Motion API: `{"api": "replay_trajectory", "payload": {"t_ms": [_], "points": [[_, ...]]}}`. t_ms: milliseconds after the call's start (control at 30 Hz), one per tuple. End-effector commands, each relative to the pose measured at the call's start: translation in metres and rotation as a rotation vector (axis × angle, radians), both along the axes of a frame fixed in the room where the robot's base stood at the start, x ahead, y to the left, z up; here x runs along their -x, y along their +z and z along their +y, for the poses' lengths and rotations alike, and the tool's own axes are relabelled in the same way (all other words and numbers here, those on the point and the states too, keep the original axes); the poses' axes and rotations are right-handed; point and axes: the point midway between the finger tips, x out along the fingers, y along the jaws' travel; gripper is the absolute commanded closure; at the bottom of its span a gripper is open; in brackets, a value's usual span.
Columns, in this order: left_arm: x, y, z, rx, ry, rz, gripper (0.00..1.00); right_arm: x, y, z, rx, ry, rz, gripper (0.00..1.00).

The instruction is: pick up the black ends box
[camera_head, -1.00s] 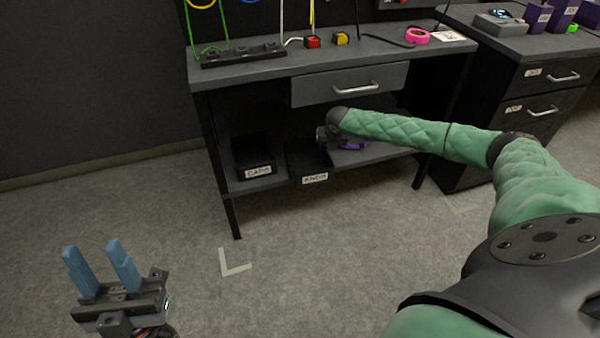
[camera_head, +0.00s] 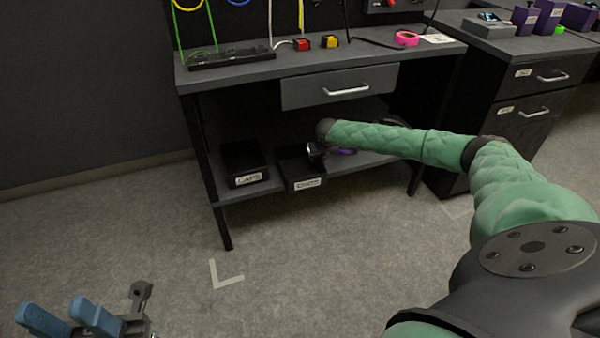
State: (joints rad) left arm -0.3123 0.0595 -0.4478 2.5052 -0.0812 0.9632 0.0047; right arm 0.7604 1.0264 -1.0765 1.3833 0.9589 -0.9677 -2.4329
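The black ends box (camera_head: 304,184) sits on the lower shelf of the workbench, its white label facing out at the front edge. The black caps box (camera_head: 246,180) stands to its left on the same shelf. My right gripper (camera_head: 314,152) reaches in under the drawer at the right rear part of the ends box. Its fingers are small and partly hidden by dark parts, so I cannot tell its opening or whether it touches the box. My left gripper (camera_head: 68,318) has blue fingers, stands open and empty, low over the floor at the bottom left.
The bench drawer (camera_head: 345,88) hangs above the shelf. A purple thing (camera_head: 344,152) lies on the shelf right of the box. A bench leg (camera_head: 217,205) stands left of the boxes. The floor in front is clear, with a pale corner mark (camera_head: 226,276).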

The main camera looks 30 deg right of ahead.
Motion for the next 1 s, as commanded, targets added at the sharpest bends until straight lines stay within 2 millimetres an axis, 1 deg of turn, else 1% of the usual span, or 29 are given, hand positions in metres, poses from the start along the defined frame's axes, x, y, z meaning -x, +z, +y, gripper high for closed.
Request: {"api": "replay_trajectory", "payload": {"t_ms": [33,100,367,467,500,533,867,1000], "points": [[0.0000,-0.0013,-0.0003,0.003,-0.004,-0.002,0.62,-0.0021,-0.0055,0.0002,-0.001,0.000,0.000,0.71],[0.0000,-0.0010,-0.0009,0.005,-0.008,-0.004,0.62,-0.0034,-0.0090,-0.0004,-0.001,0.000,0.000,0.71],[0.0006,0.0007,-0.0013,0.007,-0.012,-0.006,0.62,-0.0038,-0.0102,-0.0011,0.000,0.000,0.000,0.71],[0.0004,0.0004,-0.0012,0.006,-0.011,-0.005,0.62,-0.0039,-0.0102,-0.0010,0.000,0.000,0.000,0.89],[0.0004,0.0002,-0.0012,0.006,-0.011,-0.004,0.62,-0.0038,-0.0103,-0.0010,0.000,0.000,0.000,0.96],[0.0004,0.0001,-0.0011,0.006,-0.010,-0.004,0.62,-0.0038,-0.0103,-0.0010,0.000,0.000,0.000,1.00],[-0.0003,-0.0010,-0.0010,0.004,-0.008,0.000,0.62,-0.0039,-0.0094,-0.0011,0.000,0.000,0.000,1.00],[-0.0005,0.0019,-0.0011,0.002,-0.005,0.000,0.62,-0.0042,-0.0011,-0.0010,-0.001,0.000,-0.001,1.00]]}}
